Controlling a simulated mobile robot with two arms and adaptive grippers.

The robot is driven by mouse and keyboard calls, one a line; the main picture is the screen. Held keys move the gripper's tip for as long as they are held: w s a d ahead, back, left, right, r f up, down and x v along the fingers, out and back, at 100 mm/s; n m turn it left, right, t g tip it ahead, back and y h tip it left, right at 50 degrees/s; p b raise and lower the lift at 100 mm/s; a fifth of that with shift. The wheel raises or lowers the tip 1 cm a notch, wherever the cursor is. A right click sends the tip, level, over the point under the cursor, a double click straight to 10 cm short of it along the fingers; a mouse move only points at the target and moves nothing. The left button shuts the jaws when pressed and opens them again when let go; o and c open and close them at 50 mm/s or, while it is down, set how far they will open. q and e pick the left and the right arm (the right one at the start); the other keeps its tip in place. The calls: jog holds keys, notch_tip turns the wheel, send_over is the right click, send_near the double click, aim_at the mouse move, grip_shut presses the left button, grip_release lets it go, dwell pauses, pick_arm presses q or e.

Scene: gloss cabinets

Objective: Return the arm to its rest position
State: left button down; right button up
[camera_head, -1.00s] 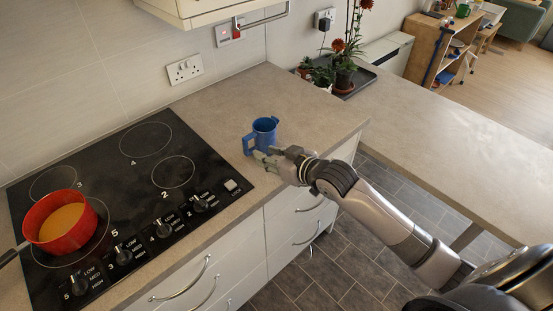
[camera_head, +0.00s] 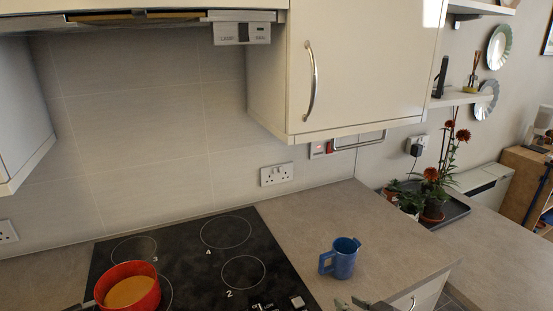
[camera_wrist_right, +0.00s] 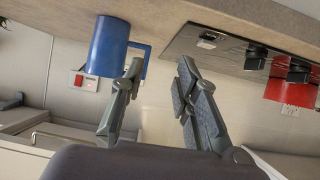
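My right gripper (camera_wrist_right: 160,68) is open in the right wrist view, with nothing between its two fingers. Only its fingertips (camera_head: 362,303) show at the bottom edge of the head view, just in front of the blue mug. The blue mug (camera_head: 343,259) stands upright on the counter, right of the hob, its handle toward the left. In the tilted wrist view the mug (camera_wrist_right: 108,45) appears beyond the left finger, which overlaps its handle in the picture. I cannot tell the exact gap. My left gripper is not in view.
A red pot (camera_head: 130,289) of orange liquid sits on the black hob (camera_head: 195,262). A wall cabinet (camera_head: 375,60) hangs above the counter (camera_head: 395,235). Potted flowers (camera_head: 433,205) stand on a dark tray at the right. The counter around the mug is clear.

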jog(key=s+f+m+g+h, duration=0.15)
jog(key=s+f+g, duration=0.3)
jog(key=s, duration=0.85)
jog(key=s+f+m+g+h, duration=0.15)
jog(key=s+f+g, duration=0.35)
jog(key=s, duration=0.8)
notch_tip(320, 180, down, 28)
jog(key=n, duration=0.1)
jog(key=s+d+f+g+h+b, duration=0.1)
jog(key=s+d+f, duration=0.1)
jog(key=s+f, duration=1.4)
jog(key=shift+s+d+f+n, duration=0.3)
jog(key=shift+s+d, duration=0.1)
jog(key=shift+s, duration=0.4)
